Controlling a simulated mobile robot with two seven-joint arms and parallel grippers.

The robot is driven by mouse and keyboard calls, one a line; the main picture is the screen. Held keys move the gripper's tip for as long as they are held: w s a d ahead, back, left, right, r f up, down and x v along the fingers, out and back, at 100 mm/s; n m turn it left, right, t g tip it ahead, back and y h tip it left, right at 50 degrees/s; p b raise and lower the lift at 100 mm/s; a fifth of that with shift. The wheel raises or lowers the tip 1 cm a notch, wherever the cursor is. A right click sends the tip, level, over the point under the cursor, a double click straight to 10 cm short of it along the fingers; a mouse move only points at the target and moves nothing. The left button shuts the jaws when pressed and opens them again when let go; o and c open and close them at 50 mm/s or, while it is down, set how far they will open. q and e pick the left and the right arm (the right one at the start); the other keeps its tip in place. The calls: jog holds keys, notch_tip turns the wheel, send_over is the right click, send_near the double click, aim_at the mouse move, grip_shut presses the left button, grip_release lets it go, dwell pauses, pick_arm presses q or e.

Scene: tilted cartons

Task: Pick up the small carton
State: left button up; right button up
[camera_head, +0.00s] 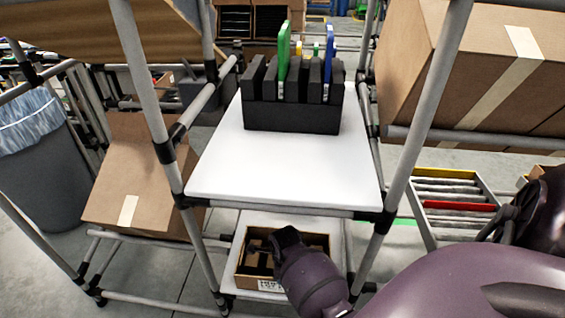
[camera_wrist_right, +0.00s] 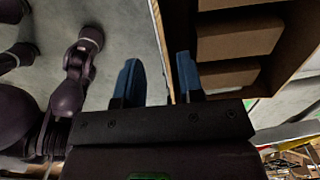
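An open brown cardboard box (camera_head: 317,239) sits on the low white shelf in the head view, partly covered by my right arm. In the wrist view several small brown cartons (camera_wrist_right: 238,38) lie in a row inside the box, whose near wall (camera_wrist_right: 165,50) runs between my fingers. Which one is meant by the small carton I cannot tell. My right gripper (camera_wrist_right: 158,75) is open, its two blue fingers apart, with nothing clearly held. In the head view its dark body is over the box and its fingertips are hard to make out. My left gripper is not in view.
A white upper shelf (camera_head: 240,170) with a black slotted holder (camera_head: 292,116) stands above the box. Grey rack posts (camera_head: 152,85) flank the shelves. Large tilted cartons lie left (camera_head: 138,185) and right (camera_head: 480,60). A roller tray (camera_head: 450,190) is at right.

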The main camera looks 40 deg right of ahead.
notch_tip(320, 180, down, 8)
jog(key=b, duration=0.3)
jog(key=shift+r, duration=0.15)
jog(key=shift+w+f, duration=0.15)
jog(key=shift+f, duration=0.1)
jog(key=shift+w+r, duration=0.15)
jog(key=shift+r, duration=0.05)
jog(key=c, duration=0.5)
grip_shut()
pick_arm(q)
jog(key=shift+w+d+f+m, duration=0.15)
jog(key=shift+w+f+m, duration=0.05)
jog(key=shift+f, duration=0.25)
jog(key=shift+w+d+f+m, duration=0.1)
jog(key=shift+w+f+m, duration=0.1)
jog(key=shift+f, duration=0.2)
